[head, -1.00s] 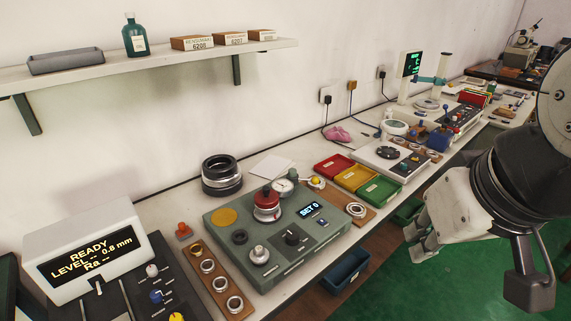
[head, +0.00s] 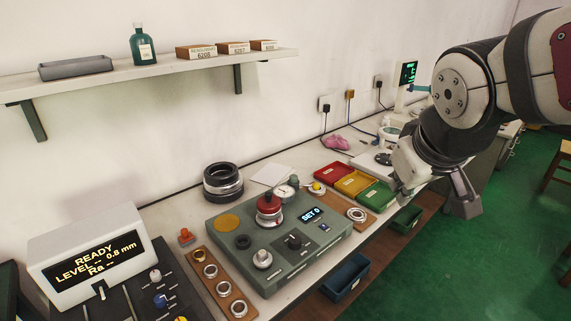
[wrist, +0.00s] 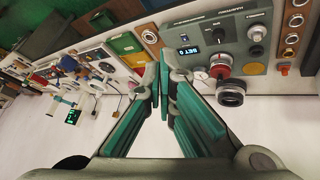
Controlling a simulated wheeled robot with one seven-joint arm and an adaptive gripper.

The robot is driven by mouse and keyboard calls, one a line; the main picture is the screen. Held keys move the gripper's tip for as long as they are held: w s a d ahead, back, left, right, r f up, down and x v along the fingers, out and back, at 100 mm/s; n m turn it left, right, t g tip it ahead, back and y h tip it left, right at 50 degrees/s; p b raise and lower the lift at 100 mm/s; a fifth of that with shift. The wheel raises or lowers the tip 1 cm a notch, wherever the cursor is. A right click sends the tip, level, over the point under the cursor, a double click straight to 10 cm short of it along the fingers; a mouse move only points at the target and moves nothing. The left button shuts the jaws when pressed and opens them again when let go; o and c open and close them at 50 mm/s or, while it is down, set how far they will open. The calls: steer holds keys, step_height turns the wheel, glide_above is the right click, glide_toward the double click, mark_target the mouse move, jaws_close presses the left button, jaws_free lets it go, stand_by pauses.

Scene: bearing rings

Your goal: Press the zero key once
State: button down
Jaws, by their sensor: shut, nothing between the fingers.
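A grey-green instrument box (head: 225,261) stands on the bench in the head view, with a small screen (head: 310,214) reading "SET 0". It carries a red-topped spindle, a black knob (head: 294,242) and a silver knob. Small keys lie by the screen, too small to read, so I cannot tell which is the zero key. The box also shows in the wrist view (wrist: 228,32), upper right, with its lit screen (wrist: 187,51). My gripper (wrist: 160,75) is shut and empty. In the head view my gripper (head: 402,190) is right of the box, apart from it, near the green bin.
Red, yellow and green bins (head: 377,194) stand between the box and my gripper. A wooden strip with rings (head: 210,271) and a white readout unit (head: 85,245) are left of the box. Black stacked rings (head: 222,182) stand behind it.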

steer(key=w+d+f+n+t, duration=0.1)
steer(key=w+f+n, duration=0.25)
steer(key=w, duration=0.95)
steer(key=n+t+y+b, duration=0.1)
steer(key=n+y+b, duration=0.1)
steer(key=n+y, duration=0.4)
glide_above(322, 227)
step_height(322, 227, down, 20)
steer(key=h, duration=0.1)
steer(key=shift+r+n, duration=0.2)
steer(key=shift+n, duration=0.25)
steer(key=shift+f, duration=0.15)
step_height(322, 227, down, 5)
steer(key=b, duration=0.5)
steer(key=shift+w, duration=0.15)
step_height(322, 227, down, 4)
steer(key=b, duration=0.4)
steer(key=shift+r, duration=0.2)
steer(key=shift+f+b, duration=0.4)
